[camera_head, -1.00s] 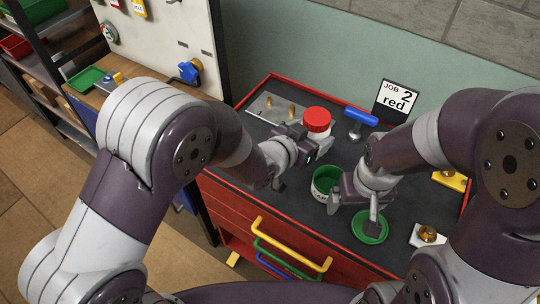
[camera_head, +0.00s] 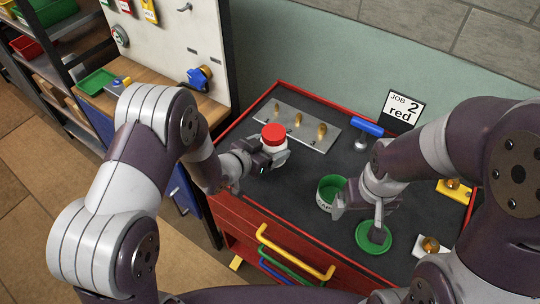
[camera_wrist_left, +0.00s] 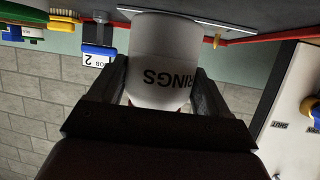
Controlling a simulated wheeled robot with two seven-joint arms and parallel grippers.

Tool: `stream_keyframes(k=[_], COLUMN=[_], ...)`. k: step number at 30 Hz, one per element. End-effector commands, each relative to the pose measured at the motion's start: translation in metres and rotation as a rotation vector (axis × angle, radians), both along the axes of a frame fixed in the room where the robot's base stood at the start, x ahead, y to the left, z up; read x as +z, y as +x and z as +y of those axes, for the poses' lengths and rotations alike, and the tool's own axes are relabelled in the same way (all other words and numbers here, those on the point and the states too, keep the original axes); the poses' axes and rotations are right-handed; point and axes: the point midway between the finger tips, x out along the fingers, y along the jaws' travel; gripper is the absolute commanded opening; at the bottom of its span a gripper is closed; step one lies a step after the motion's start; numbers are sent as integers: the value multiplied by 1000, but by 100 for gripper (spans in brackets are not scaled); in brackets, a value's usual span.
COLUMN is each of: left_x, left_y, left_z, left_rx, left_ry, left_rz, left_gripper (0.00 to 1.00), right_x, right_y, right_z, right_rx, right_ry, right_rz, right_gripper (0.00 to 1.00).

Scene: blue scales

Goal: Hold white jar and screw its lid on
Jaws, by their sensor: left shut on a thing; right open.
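A white jar (camera_head: 275,147) with a red top (camera_head: 274,132) is in my left gripper (camera_head: 268,156), which is shut on its side. In the left wrist view the jar (camera_wrist_left: 160,55) fills the space between the fingers (camera_wrist_left: 155,90), its "RINGS" label upside down; its top is hidden there. A second white jar (camera_head: 324,204), green inside, stands open on the dark worktop. A green lid (camera_head: 362,236) lies in front of it to the right. My right gripper (camera_head: 358,212) is open beside the open jar and above the lid; its fingertips are partly hard to make out.
A metal plate with brass pegs (camera_head: 315,143) lies behind the held jar. A blue-handled tool (camera_head: 366,128) and a "JOB 2 red" sign (camera_head: 403,108) stand at the back. Brass pieces lie at the right. Bare worktop (camera_head: 270,190) lies in front of the left gripper.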

Motion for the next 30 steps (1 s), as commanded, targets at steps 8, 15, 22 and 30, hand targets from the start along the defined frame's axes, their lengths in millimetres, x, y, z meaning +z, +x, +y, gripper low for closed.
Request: stream_keyframes(k=[8,15,22,30], left_x=[-23,-40,-42,-43], left_y=[-1,0,0,0], left_z=[0,0,0,0], left_rx=[-1,0,0,0], left_ry=[1,1,1,1], left_rz=[3,-1,-1,1], left_gripper=[0,0,0,100], right_x=[2,3,1,0], right_y=[0,0,0,0], right_z=[0,0,0,0], right_rx=[0,0,0,0], right_ry=[0,0,0,0], right_rz=[0,0,0,0], right_gripper=[93,93,93,93])
